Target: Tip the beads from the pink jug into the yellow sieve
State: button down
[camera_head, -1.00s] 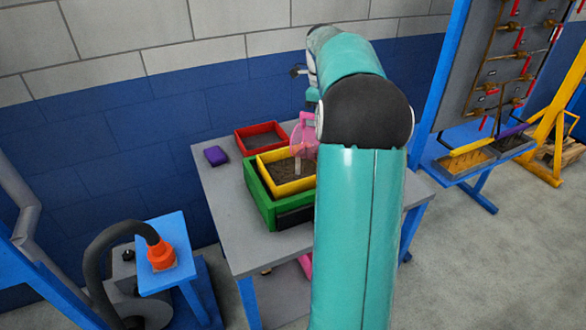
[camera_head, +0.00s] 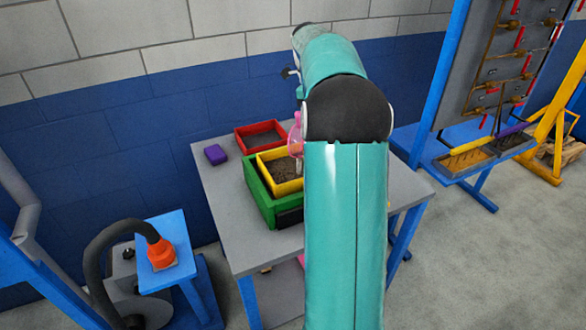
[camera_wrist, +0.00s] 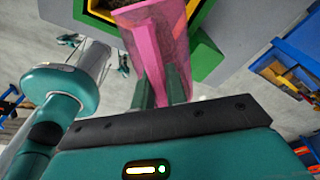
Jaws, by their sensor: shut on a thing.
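The pink jug (camera_head: 296,137) is translucent and is held above the right side of the yellow sieve (camera_head: 290,187). My arm hides much of it in the head view. The wrist view shows the jug (camera_wrist: 153,35) large at the top, with my gripper (camera_wrist: 160,88) shut on it. The sieve is a square yellow frame with dark, grainy brown contents, sitting on a green box (camera_head: 262,200). I cannot tell how many beads are in the jug or whether any are falling.
A red tray (camera_head: 243,147) stands behind the sieve, and a purple block (camera_head: 215,155) lies at the table's back left. The grey table (camera_head: 232,222) is clear at its front left. A blue stand (camera_head: 168,268) with an orange part is left of the table.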

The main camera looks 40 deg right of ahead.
jog(key=shift+w+a+r+g+h+p, duration=0.15)
jog(key=shift+w+a+g, duration=0.05)
jog(key=shift+w+g, duration=0.2)
jog(key=shift+w+a+r+g+h+p, duration=0.1)
jog(key=shift+w+a+g+h+p, duration=0.05)
jog(key=shift+w+g, duration=0.2)
jog(key=shift+w+a, duration=0.1)
jog(key=shift+w, duration=0.15)
dwell(0.3)
jog(key=s+t, duration=0.1)
jog(key=s+d, duration=0.1)
jog(key=s, duration=0.1)
jog(key=shift+d+f+t, duration=0.1)
jog(key=shift+f+t, duration=0.1)
jog(key=shift+t, duration=0.15)
jog(key=shift+s+d+r+t+y, duration=0.15)
jog(key=shift+s+d+t+y, duration=0.15)
jog(key=shift+s+t+y, duration=0.3)
jog(key=shift+w, duration=0.15)
